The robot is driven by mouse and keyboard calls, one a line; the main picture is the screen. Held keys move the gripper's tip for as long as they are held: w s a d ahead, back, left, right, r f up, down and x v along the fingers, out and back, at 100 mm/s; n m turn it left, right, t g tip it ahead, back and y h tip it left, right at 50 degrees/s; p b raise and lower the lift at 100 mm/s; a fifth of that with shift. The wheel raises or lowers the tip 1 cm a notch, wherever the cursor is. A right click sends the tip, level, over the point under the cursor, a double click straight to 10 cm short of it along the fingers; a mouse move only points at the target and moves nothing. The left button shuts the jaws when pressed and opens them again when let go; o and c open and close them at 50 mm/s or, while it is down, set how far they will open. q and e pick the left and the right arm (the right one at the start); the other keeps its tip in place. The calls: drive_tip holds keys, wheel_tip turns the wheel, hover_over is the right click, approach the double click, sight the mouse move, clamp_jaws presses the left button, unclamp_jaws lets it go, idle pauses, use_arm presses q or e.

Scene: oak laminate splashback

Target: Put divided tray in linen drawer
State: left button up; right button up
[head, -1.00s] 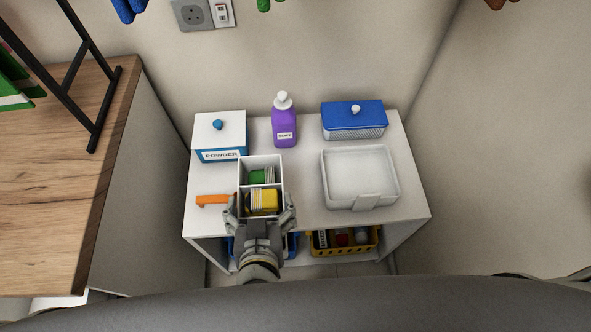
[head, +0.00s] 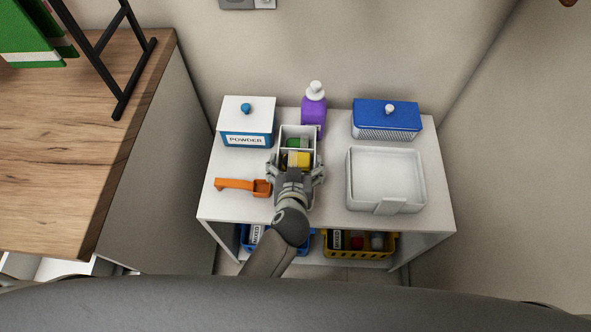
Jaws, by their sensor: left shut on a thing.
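The divided tray (head: 283,145) is a small white box with a cross wall. A green thing (head: 297,143) lies in its far compartment and a yellow one (head: 298,160) in the near one. My left gripper (head: 297,172) is shut on the tray's near end, in front of the purple bottle. I cannot tell whether the tray's underside touches the white unit's top. At the lower left, under the wooden counter, a white drawer-like part (head: 55,268) shows, mostly cut off by my body; I cannot tell what it holds. My right gripper is out of view.
The white unit (head: 330,205) bears a powder box (head: 246,128), the purple bottle (head: 313,108), a blue-lidded box (head: 387,120), an empty-looking white bin (head: 386,178) and an orange scoop (head: 240,187). Baskets stand below. The wooden counter (head: 80,130) with a black frame is left.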

use_arm(q)
drive_tip(key=shift+f, duration=0.95)
drive_tip(key=o, duration=1.1)
drive_tip(key=shift+s+f, duration=0.1)
